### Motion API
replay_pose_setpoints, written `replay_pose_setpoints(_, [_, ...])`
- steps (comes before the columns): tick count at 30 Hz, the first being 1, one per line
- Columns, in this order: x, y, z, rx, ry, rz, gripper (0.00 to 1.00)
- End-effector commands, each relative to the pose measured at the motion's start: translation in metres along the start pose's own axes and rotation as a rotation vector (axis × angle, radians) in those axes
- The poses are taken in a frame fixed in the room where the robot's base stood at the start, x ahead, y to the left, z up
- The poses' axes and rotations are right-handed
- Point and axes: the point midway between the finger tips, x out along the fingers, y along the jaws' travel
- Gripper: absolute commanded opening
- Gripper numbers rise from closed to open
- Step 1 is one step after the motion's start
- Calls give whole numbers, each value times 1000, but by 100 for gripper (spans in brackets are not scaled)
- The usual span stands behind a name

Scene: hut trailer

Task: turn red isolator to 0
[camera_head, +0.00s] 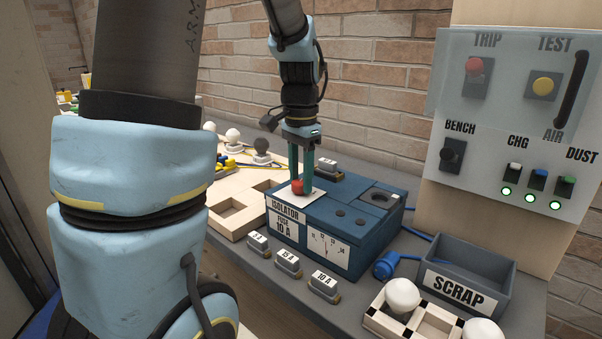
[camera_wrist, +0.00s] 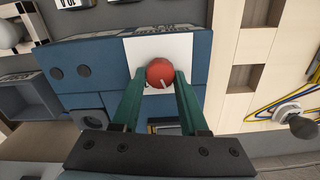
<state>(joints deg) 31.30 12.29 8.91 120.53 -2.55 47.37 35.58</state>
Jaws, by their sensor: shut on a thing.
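The red isolator knob (camera_head: 297,187) stands on a white plate (camera_head: 312,196) on top of the blue isolator box (camera_head: 343,217). In the wrist view the red knob (camera_wrist: 160,72) is round, with a short white mark near its lower edge. My gripper (camera_head: 299,180) points down from above and its two green fingers are shut on the knob, one on each side. In the wrist view the fingers of my gripper (camera_wrist: 160,85) meet the knob's sides. Any 0 marking on the white plate cannot be read in either view.
Several labelled fuses (camera_head: 288,263) lie before the box. A grey SCRAP bin (camera_head: 465,277) and a tray with white balls (camera_head: 410,320) are at the right. A switch panel (camera_head: 515,120) stands behind them. A wooden tray (camera_head: 238,213) is left of the box.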

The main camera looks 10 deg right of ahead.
Motion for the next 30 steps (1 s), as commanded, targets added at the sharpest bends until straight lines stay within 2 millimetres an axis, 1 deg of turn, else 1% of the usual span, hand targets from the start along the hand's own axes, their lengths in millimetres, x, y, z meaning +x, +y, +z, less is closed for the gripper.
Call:
replay_pose_setpoints(6, [-2, -1, 0, -184, 0, -1, 0])
replay_pose_setpoints(15, [-1, -1, 0, -366, 1, 0, 0])
replay_pose_setpoints(21, [-1, -2, 0, -427, 1, 0, 0])
replay_pose_setpoints(30, [0, -2, 0, -450, 1, 0, 0])
